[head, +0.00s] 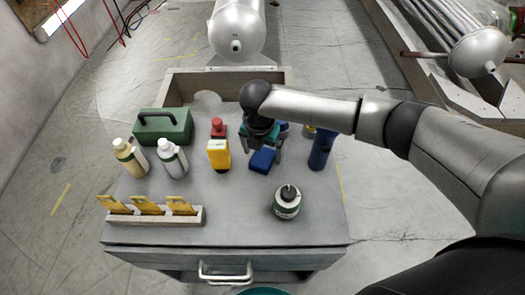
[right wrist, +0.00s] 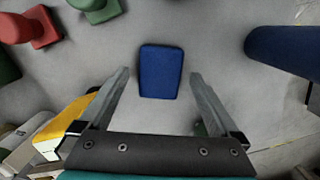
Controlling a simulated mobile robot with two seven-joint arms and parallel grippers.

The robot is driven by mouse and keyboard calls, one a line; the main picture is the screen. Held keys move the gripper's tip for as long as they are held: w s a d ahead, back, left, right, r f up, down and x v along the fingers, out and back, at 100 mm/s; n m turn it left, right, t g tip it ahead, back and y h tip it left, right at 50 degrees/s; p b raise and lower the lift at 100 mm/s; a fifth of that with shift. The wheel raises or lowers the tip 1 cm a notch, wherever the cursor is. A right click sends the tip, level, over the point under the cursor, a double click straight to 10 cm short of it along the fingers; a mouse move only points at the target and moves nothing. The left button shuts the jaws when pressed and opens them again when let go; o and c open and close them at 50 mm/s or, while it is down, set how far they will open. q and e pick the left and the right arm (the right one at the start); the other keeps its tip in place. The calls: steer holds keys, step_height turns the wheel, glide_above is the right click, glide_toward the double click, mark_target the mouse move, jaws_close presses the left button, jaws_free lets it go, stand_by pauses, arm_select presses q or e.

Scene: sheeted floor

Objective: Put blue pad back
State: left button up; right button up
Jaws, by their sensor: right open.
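The blue pad (head: 262,160) lies flat on the grey bench top near its middle, and it also shows in the right wrist view (right wrist: 160,71). My right gripper (head: 264,146) is over the far part of the pad, pointing down. In the right wrist view its open fingers (right wrist: 158,75) stand on either side of the pad with a clear gap on both sides. Nothing is held between them. My left gripper does not show in either view.
A yellow device (head: 219,154) and red object (head: 218,128) stand left of the pad. A dark blue cylinder (head: 321,148) stands right, a green-labelled jar (head: 287,202) in front. A green toolbox (head: 162,126), two bottles (head: 172,157) and a yellow-tag rack (head: 152,214) occupy the left.

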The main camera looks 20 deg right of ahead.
mark_target(261, 161)
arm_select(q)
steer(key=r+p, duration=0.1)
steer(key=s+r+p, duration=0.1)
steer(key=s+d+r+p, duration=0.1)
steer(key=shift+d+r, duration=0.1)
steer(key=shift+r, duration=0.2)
arm_select(e)
step_height(261, 161, up, 11)
steer(key=s, duration=0.1)
steer(key=shift+a+r, duration=0.2)
steer(key=shift+a, duration=0.25)
